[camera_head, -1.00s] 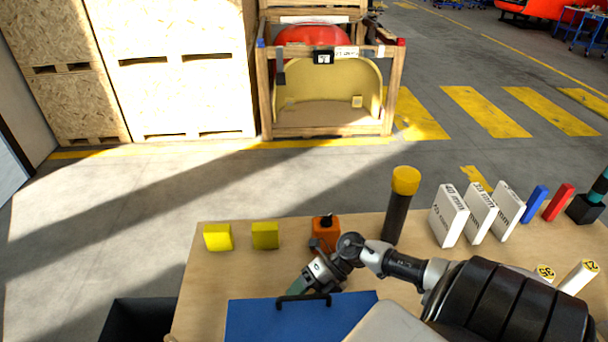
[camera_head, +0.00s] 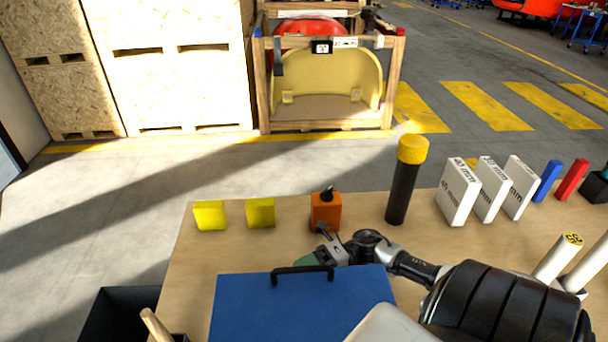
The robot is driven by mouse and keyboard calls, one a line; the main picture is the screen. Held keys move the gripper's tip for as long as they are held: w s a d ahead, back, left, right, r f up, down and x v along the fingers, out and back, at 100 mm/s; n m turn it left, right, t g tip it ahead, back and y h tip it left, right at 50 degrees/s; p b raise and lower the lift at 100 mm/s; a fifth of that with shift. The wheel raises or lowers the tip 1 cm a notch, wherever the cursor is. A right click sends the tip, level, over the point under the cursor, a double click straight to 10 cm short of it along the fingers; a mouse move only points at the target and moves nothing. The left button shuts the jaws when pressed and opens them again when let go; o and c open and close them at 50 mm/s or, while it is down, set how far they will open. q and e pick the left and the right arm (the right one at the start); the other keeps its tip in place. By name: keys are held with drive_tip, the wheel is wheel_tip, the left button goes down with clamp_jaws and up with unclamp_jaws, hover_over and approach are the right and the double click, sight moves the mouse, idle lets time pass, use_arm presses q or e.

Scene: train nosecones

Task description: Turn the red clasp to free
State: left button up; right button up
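A small red piece (camera_head: 401,31), which may be the red clasp, sits on top of the right front post of a wooden crate frame (camera_head: 393,85) across the floor. It is too small to tell how it is turned. The crate holds a yellow curved shell (camera_head: 330,78) with a red rounded shape (camera_head: 312,27) behind it. My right arm reaches in from the right over the table. Its gripper (camera_head: 322,240) is just in front of an orange block with a black knob (camera_head: 326,212), far from the crate. Its fingers are too small to read. My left gripper is out of view.
The wooden table (camera_head: 280,214) carries two yellow blocks (camera_head: 210,216), a black cylinder with a yellow cap (camera_head: 405,180), several white boxes (camera_head: 458,192), and a blue case (camera_head: 255,310). Open floor (camera_head: 200,170) lies between table and crate.

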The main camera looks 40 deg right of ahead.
drive_tip(key=shift+s, duration=0.1)
idle(0.3)
drive_tip(key=o, duration=0.9)
drive_tip(key=shift+d+f, duration=0.15)
drive_tip(key=shift+d, duration=0.25)
drive_tip(key=b+v, duration=0.3)
drive_tip(key=v, duration=0.6)
drive_tip(key=shift+s+d, duration=0.25)
drive_tip(key=shift+d, duration=0.2)
